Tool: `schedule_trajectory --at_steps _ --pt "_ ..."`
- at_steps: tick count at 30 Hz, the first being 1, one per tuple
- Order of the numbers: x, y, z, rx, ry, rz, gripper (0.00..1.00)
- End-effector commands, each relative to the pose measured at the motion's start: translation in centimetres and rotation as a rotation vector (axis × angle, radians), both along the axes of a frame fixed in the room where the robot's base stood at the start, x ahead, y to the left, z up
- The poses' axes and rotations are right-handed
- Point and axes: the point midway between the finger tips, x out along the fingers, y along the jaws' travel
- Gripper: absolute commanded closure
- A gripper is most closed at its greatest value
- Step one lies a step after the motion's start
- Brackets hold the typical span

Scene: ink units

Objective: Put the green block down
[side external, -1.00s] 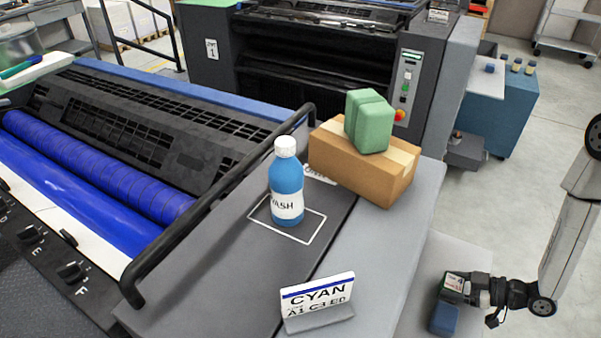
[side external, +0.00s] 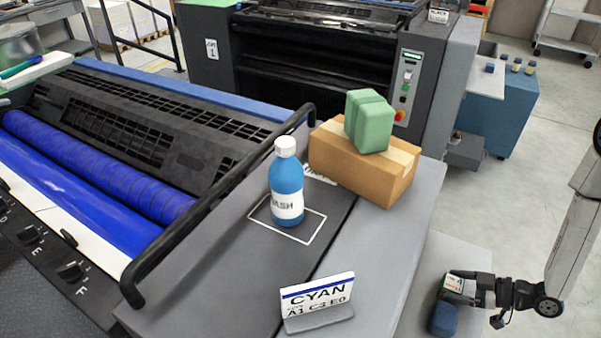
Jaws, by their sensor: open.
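The green block (side external: 369,122) rests on top of a brown cardboard box (side external: 352,163), which stands on the grey machine top. It is upright and nothing holds it. My gripper (side external: 446,302) is at the lower right, well apart from the green block, over a lower light grey surface. It is open. A dark blue item (side external: 443,319) shows just below the gripper's end. The fingertips are hard to make out, and I cannot tell whether they touch this item.
A blue wash bottle (side external: 287,190) stands in a white outlined square left of the box. A CYAN sign (side external: 318,300) stands at the front. A black rail (side external: 215,205) runs along the press with the blue rollers. The grey strip between sign and box is clear.

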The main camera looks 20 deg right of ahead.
Motion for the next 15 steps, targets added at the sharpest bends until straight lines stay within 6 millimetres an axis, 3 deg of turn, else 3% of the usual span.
schedule_trajectory --at_steps 15 --pt "-3.2 -3.3 1.9 0.001 -0.001 -0.005 0.18"
